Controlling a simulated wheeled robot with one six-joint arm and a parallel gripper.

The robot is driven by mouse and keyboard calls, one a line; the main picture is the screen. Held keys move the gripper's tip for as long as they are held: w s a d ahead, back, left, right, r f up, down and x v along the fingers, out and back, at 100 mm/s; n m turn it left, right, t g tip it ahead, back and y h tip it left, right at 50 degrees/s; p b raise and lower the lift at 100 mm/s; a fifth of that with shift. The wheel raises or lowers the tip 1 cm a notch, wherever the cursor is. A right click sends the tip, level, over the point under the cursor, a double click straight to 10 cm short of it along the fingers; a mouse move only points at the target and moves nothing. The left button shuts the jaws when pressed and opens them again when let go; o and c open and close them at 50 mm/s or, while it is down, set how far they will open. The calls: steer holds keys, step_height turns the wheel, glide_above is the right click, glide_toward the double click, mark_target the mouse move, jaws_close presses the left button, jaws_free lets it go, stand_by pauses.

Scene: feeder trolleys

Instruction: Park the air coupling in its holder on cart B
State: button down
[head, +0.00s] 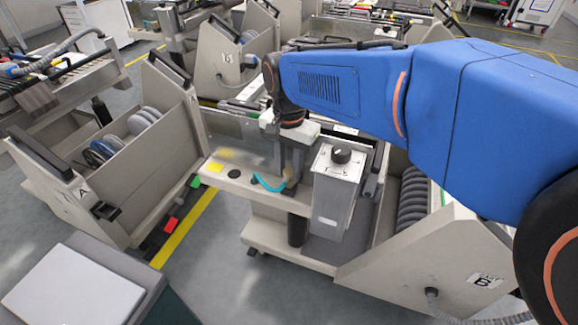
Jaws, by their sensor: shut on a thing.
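Cart B (420,262), a beige trolley, stands at the right with a "B" label on its side. My gripper (289,178) points down over the front ledge (222,184) of cart B. It is shut on the air coupling, whose body is mostly hidden between the fingers. A short teal hose (267,184) curves from the fingertips to the left along the ledge. Dark round spots (234,173) and a yellow patch (214,167) mark the ledge. I cannot tell which part is the holder, nor whether the coupling touches the ledge.
A grey box with a black knob (340,155) stands close to the right of my gripper. Cart A (80,195) stands at the left, across a floor gap with a yellow line (185,230). More trolleys (228,65) stand behind.

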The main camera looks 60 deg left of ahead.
steer(key=shift+f, duration=0.3)
steer(key=c, duration=1.3)
jaws_free()
steer(key=shift+r, duration=0.15)
step_height(320, 180, up, 17)
steer(key=shift+w+d, duration=0.1)
